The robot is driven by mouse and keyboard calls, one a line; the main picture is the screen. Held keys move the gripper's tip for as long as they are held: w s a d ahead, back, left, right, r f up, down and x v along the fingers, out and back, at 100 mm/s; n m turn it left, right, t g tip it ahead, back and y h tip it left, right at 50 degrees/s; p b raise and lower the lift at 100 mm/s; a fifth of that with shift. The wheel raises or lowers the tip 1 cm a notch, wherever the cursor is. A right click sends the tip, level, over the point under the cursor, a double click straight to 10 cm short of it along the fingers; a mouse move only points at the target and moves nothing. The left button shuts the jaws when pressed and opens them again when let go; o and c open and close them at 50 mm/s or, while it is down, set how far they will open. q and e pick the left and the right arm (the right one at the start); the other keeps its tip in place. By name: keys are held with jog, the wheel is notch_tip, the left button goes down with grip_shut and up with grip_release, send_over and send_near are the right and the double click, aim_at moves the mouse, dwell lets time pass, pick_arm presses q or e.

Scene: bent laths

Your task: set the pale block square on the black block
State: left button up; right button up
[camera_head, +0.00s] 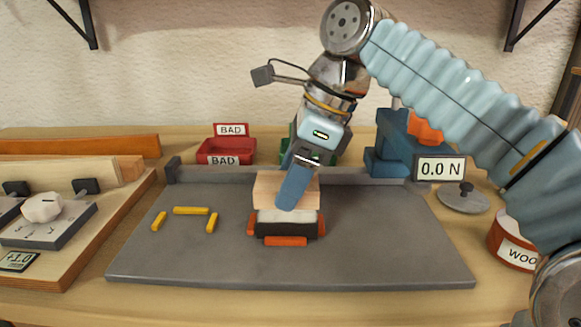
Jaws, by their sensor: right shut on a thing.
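My left gripper is not in view.
Yellow strips (191,210) lie on the plate's left. A red bin (226,150) marked BAD and a blue device (394,150) stand behind. A force display (440,169) reads 0.0 N. A labelled can (512,245) is at right. The plate's front and right are clear.

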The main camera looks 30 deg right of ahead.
jog(key=shift+f, duration=0.6)
jog(key=shift+f+b, duration=0.55)
jog(key=shift+f, duration=0.05)
jog(key=o, duration=1.1)
jog(key=shift+o, duration=0.2)
jog(key=shift+r, duration=0.1)
jog(key=p+v, duration=0.3)
jog(key=v, duration=0.9)
jog(key=shift+s, duration=0.2)
